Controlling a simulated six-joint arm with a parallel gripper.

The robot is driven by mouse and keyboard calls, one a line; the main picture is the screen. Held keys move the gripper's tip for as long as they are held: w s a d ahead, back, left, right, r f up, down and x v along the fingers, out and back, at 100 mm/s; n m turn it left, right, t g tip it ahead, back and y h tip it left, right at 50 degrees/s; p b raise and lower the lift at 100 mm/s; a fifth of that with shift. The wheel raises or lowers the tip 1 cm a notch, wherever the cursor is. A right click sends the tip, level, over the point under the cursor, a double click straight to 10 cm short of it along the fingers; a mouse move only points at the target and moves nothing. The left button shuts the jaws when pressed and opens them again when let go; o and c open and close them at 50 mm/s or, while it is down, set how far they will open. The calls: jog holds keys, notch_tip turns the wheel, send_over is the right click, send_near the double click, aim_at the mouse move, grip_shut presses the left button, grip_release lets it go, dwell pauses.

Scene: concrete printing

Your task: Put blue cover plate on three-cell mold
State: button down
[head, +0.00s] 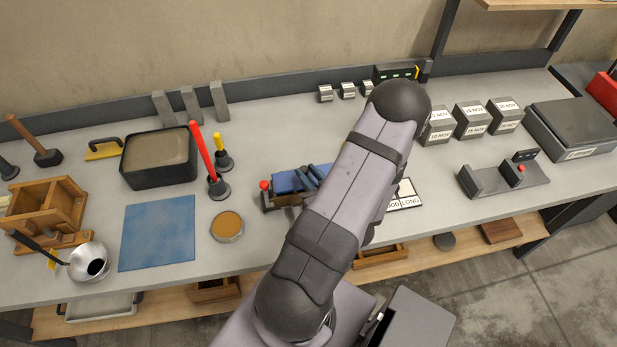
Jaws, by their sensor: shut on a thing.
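The blue cover plate (286,183) shows at the middle of the bench, just left of my raised arm. My arm hides the right part of both, so the mold's cells do not show. Dark slanted parts cross the plate's right side; I cannot tell whether they are a handle or part of my gripper.
A wooden mold (45,207), a metal scoop (88,262), a blue mat (158,232) and a dark tub (158,179) stand left. Red- and yellow-handled tools (219,190) and a round tin (227,226) are nearer.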

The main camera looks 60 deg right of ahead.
jog(key=shift+f, duration=1.05)
jog(key=c, duration=1.5)
grip_release()
jog(key=shift+c, duration=0.2)
jog(key=shift+s, duration=0.15)
jog(key=v, duration=0.7)
jog(key=shift+a+b, duration=0.15)
jog(key=shift+b, duration=0.3)
jog(key=shift+r, duration=0.1)
